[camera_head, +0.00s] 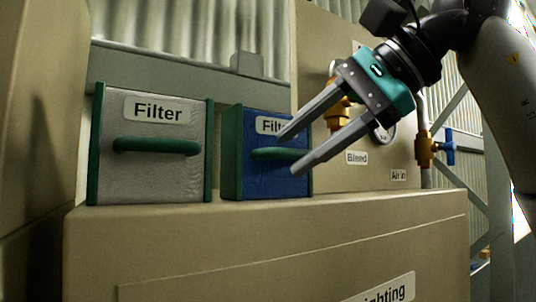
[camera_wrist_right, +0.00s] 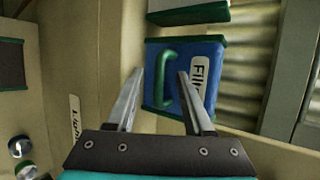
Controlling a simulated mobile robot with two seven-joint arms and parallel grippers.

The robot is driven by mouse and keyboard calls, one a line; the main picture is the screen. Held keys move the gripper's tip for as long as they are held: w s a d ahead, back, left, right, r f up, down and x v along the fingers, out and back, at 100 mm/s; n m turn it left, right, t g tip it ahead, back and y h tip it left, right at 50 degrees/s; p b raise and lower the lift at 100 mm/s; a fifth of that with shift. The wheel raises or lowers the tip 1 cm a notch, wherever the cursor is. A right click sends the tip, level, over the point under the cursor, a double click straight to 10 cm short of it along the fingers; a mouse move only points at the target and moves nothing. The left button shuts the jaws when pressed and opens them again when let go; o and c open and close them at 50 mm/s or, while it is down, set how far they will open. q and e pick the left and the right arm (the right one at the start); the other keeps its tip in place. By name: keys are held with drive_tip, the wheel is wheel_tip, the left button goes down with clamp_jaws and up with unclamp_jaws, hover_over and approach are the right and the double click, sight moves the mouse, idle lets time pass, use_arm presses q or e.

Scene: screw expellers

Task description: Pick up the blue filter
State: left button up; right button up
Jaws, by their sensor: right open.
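The blue filter (camera_head: 267,181) is a box with green side edges, a green front handle and a "Filter" label. It stands on a beige cabinet, right of a grey filter (camera_head: 155,168) with the same green trim. My right gripper (camera_head: 287,155) is open and empty. Its fingers reach toward the blue filter's handle and cover part of its label and front. In the right wrist view the blue filter (camera_wrist_right: 207,51) is ahead, with its green handle (camera_wrist_right: 162,78) between the two fingers (camera_wrist_right: 157,75). I cannot tell whether the fingers touch it. My left gripper is not in view.
The beige cabinet (camera_head: 250,235) carries both filters. Behind the gripper stands a panel with brass fittings, a gauge and "Bleed" and "Air in" labels. A blue-handled valve (camera_head: 447,147) is at the right. A beige wall (camera_head: 35,120) bounds the left side.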

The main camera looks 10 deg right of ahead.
drive_tip(key=shift+w+a+f, duration=0.3)
clamp_jaws()
idle(0.6)
